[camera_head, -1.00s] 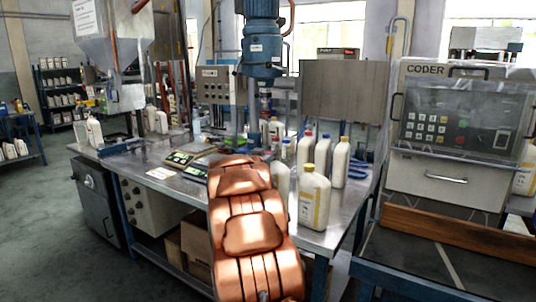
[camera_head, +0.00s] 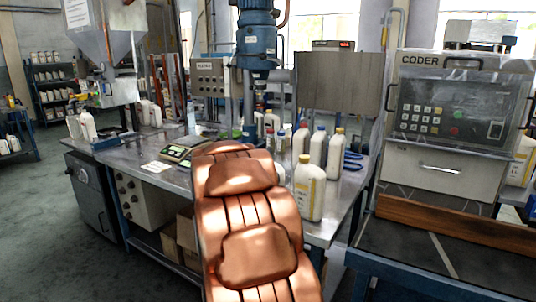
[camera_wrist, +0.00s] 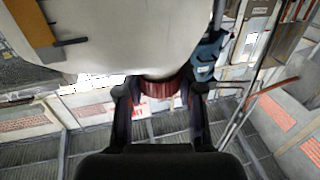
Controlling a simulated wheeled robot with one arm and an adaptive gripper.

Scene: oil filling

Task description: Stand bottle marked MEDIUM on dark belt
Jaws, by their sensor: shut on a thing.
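In the wrist view my gripper (camera_wrist: 162,112) is shut on a bottle at its dark red cap (camera_wrist: 162,90). The bottle's large white body (camera_wrist: 130,40) fills the upper part of that view, and no MEDIUM marking can be read on it. In the head view my copper-coloured arm hides the gripper and the held bottle. The dark belt (camera_head: 425,262) lies at the lower right in front of the coder, with a blue frame edge.
A wooden rail (camera_head: 450,228) runs along the belt's far side below the coder (camera_head: 450,110). A yellow-capped bottle (camera_head: 310,193) and several other white bottles stand on the metal table (camera_head: 318,232), close to the right of my arm. The visible belt surface is clear.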

